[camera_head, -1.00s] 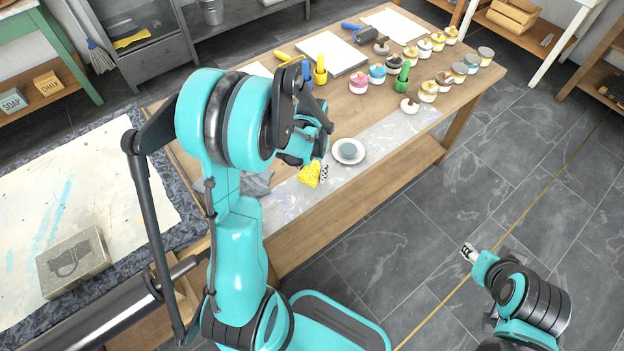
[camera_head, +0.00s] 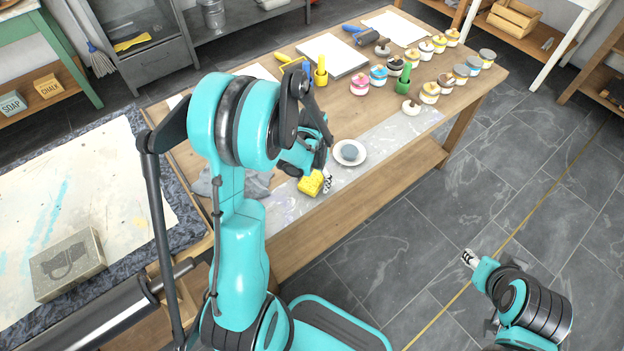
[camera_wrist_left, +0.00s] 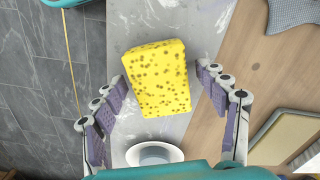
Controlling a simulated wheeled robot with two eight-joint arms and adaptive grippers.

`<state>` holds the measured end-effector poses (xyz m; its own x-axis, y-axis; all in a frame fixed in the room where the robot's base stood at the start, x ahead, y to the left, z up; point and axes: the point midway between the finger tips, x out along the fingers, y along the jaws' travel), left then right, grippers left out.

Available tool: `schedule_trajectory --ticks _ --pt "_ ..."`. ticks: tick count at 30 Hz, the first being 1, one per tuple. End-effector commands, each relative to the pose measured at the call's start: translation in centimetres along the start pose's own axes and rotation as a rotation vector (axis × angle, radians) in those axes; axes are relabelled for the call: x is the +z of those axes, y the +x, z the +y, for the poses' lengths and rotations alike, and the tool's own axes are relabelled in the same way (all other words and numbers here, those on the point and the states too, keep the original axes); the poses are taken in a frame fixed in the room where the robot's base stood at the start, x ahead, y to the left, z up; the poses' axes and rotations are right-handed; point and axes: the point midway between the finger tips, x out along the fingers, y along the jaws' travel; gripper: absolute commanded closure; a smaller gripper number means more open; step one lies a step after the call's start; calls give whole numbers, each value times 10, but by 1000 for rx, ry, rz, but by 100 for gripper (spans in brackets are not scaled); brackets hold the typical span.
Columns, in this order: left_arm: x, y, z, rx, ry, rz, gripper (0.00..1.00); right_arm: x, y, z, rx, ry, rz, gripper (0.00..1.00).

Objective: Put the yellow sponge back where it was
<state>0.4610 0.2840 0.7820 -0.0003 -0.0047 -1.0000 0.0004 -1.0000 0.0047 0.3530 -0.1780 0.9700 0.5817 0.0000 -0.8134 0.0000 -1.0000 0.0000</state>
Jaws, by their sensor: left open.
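The yellow sponge (camera_head: 311,183) lies on the pale, smeared strip at the table's front edge. In the left wrist view the sponge (camera_wrist_left: 156,80) sits between the fingers of my left gripper (camera_wrist_left: 158,73), which are open with a gap on both sides. In the head view my left gripper (camera_head: 322,178) is at the sponge, partly hidden by its own arm. A white saucer (camera_head: 362,158) with a grey-blue piece in it stands just behind and right of the sponge. My right gripper (camera_head: 469,257) hangs over the floor away from the table; its jaws are too small to judge.
A grey cloth (camera_head: 240,184) lies left of the sponge, partly behind my left arm. The smeared strip right of the saucer is clear.

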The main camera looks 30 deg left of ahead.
Motion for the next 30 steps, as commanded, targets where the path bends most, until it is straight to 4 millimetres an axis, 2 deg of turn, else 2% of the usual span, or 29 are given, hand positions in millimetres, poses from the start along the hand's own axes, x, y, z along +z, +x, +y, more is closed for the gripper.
schedule_trajectory --ticks 5,8,18,26,30 --pt "0 -6 0 0 0 0 27 -3 -5 0 0 0 0 60" --pt "0 -22 0 0 0 0 27 -7 -10 0 0 0 0 60" --pt "0 -96 0 0 0 0 27 -25 -34 0 0 0 0 60" --pt "1 -124 1 -1 0 4 27 -29 -41 0 0 0 0 60" --pt "8 -145 12 -12 3 53 27 -29 -41 0 0 0 0 60"
